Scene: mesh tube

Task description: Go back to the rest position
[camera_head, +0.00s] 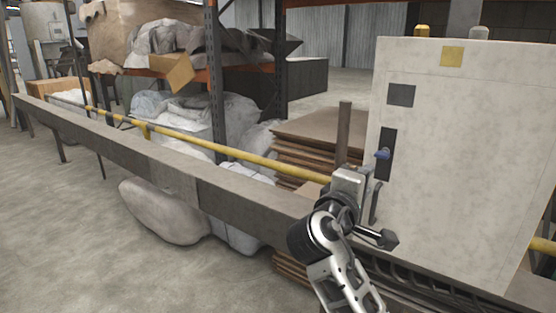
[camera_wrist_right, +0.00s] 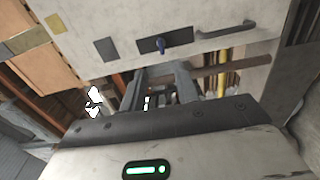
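My right gripper (camera_head: 349,183) is in front of the lower left edge of a pale cabinet (camera_head: 460,160), its arm rising from the bottom of the head view. In the right wrist view the two fingers of the right gripper (camera_wrist_right: 160,82) stand apart, with nothing clearly held between them. A blue knob (camera_head: 383,153) on a dark plate of the cabinet shows just above and right of the gripper; the knob also appears in the right wrist view (camera_wrist_right: 161,42). I cannot tell whether the gripper touches the cabinet. My left gripper is not in view.
A long grey rail (camera_head: 170,167) with a yellow pipe (camera_head: 220,149) runs diagonally past the arm. Stacked brown sheets (camera_head: 300,150) stand behind it, and a post (camera_head: 343,135) is close to the gripper. A pale sack (camera_head: 165,210) lies under the rail. The floor at left (camera_head: 70,240) is clear.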

